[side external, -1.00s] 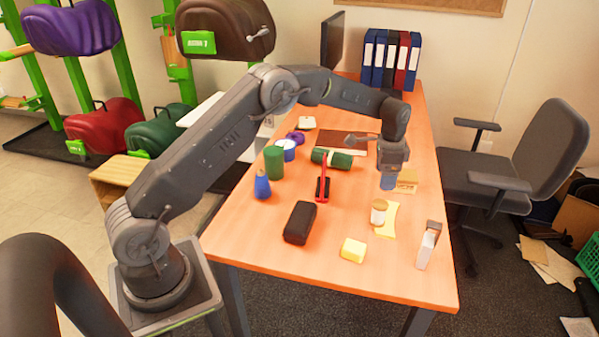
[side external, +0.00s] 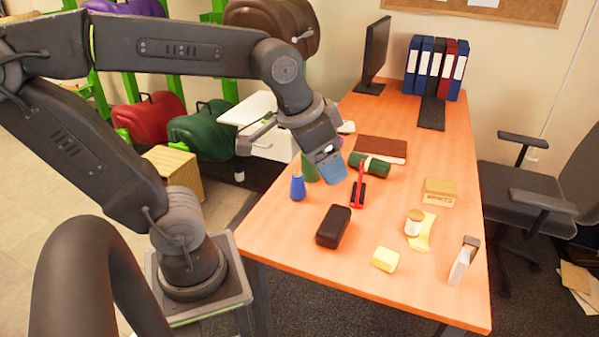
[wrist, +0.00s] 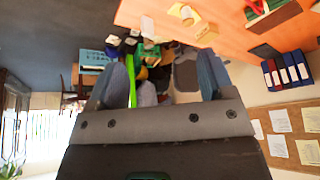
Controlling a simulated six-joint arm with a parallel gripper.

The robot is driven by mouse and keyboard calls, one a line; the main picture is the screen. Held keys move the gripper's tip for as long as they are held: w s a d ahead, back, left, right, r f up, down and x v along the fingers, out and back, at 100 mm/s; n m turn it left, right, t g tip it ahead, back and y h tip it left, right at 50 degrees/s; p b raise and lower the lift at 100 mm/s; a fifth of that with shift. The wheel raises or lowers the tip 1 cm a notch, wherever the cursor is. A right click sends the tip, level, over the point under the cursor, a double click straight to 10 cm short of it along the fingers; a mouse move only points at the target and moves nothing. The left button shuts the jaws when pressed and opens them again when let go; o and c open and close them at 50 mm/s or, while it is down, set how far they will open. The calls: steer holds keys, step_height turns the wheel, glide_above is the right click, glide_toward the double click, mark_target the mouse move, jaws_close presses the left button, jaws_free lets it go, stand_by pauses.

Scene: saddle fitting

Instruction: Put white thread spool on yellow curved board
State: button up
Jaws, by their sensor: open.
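The white thread spool (side external: 413,222), with tan ends, stands upright at the left edge of the yellow curved board (side external: 424,238), which lies on the orange table. Whether it rests on the board or just beside it, I cannot tell. My gripper (side external: 331,172) is raised over the far left part of the table, well away from the spool, and holds nothing. Its bluish fingers are apart in the wrist view (wrist: 160,78), with no object between them.
A black case (side external: 333,227), a yellow block (side external: 385,260), a blue bottle (side external: 298,186) and a red-handled tool (side external: 358,188) stand around the table. A wooden box (side external: 440,190) is behind the spool, a stapler-like object (side external: 464,261) to its right. The front left tabletop is clear.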

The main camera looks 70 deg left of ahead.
steer(key=shift+n+t, duration=0.3)
steer(key=shift+n, duration=0.1)
steer(key=s, duration=0.1)
steer(key=s+f, duration=0.1)
steer(key=s, duration=0.1)
steer(key=s+f, duration=0.1)
steer(key=shift+s+d, duration=0.2)
